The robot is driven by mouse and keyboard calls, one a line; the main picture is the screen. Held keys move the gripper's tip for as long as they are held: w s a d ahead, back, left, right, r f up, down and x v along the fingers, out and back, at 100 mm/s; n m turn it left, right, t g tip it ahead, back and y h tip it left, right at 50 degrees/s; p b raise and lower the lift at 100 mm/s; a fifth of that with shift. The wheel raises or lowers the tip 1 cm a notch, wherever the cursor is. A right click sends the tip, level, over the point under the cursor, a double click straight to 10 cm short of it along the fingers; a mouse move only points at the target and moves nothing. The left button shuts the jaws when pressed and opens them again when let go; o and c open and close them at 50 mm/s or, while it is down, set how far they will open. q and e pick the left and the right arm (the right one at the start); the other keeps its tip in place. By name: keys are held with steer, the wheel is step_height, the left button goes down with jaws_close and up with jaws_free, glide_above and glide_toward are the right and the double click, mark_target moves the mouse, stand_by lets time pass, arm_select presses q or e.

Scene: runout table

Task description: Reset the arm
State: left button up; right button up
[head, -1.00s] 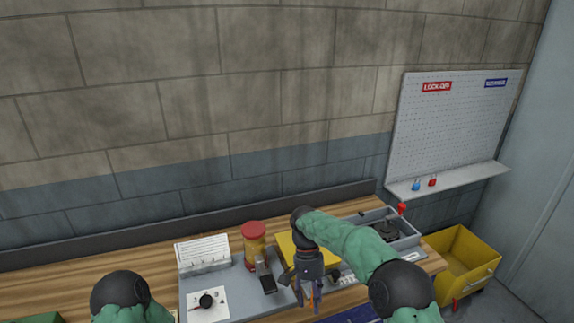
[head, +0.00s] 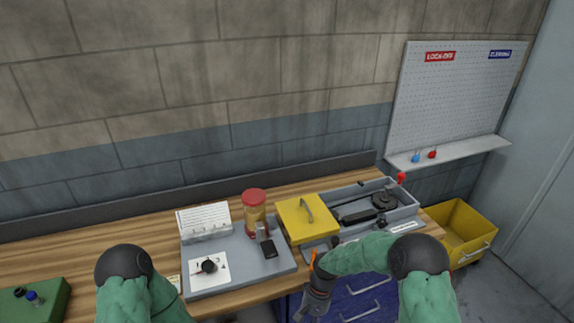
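My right arm comes in from the lower right in the head view, and its gripper (head: 308,303) hangs at the table's front edge, in front of the yellow lidded box. I cannot make out whether its fingers are open or shut, and nothing is clearly held. My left arm (head: 125,270) shows only at the lower left; its gripper is out of the picture. The yellow cover (head: 306,219) with a grey handle sits on the grey machine unit beside an open grey tray (head: 405,208) holding dark parts.
A grey panel (head: 240,276) carries a dial, a white card rack (head: 204,221) and a red-lidded jar (head: 255,213). A green box (head: 40,300) lies at left. A yellow bin (head: 462,228) stands at right. Blue drawers (head: 365,298) are below. A pegboard (head: 455,100) hangs behind.

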steer(key=s+d+f+t+y+b, duration=0.1)
steer(key=s+f+t, duration=0.1)
steer(key=s+f, duration=0.4)
steer(key=s+d+f+t+b, duration=0.1)
steer(key=s+f, duration=0.5)
steer(key=s, duration=0.6)
steer(key=shift+d+f+m+t+y+b, duration=0.3)
steer(key=shift+d+m+t+y+b, duration=0.1)
steer(key=shift+d+b, duration=0.15)
steer(key=shift+a, duration=0.1)
